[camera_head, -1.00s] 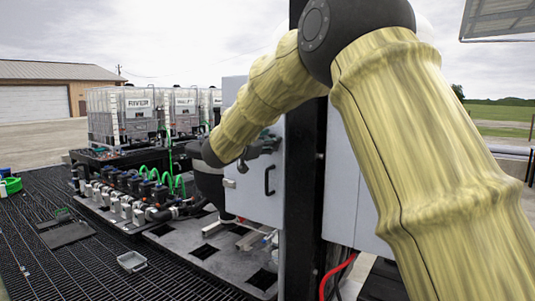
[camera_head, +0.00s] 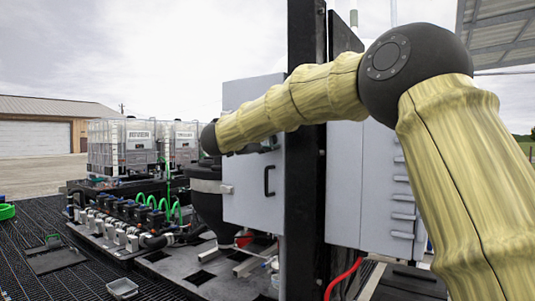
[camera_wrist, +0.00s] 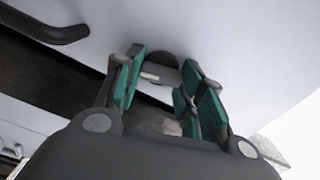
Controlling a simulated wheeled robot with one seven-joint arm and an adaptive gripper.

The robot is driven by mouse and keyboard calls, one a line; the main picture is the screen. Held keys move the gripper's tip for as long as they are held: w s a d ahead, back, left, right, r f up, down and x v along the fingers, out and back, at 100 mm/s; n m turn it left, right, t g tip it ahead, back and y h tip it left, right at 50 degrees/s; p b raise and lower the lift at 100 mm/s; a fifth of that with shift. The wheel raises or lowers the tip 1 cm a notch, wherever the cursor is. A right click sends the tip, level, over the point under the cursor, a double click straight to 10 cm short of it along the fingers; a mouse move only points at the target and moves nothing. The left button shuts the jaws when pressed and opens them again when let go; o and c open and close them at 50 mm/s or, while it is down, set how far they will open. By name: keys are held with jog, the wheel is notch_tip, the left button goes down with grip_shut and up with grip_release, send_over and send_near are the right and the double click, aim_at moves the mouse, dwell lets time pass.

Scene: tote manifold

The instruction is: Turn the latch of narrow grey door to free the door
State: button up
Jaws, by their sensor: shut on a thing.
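The narrow grey door (camera_head: 247,200) is a pale panel with a black bar handle (camera_head: 269,181). In the wrist view the handle (camera_wrist: 45,24) shows at the top left. The small dark, rounded latch (camera_wrist: 158,73) stands on the door face (camera_wrist: 235,35) between my fingertips. My gripper (camera_wrist: 163,62) has green pads on either side of the latch and is shut on it. In the head view my gripper (camera_head: 265,147) is a small dark shape by the door, above the handle, mostly hidden by my arm. The latch cannot be made out there.
A black post (camera_head: 306,200) stands right of the door, with a grey cabinet (camera_head: 375,190) beyond. A dark hopper (camera_head: 207,205) is left of the door. Valves and green hoses (camera_head: 160,205) line the skid. Open grating (camera_head: 40,275) lies at the left.

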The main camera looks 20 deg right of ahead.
jog(key=shift+f+m+b, duration=0.2)
jog(key=shift+m+b, duration=1.2)
jog(key=shift+b, duration=0.2)
jog(key=o, duration=1)
jog(key=shift+r, duration=0.1)
jog(key=v, duration=1.1)
jog(key=shift+s+a, duration=0.3)
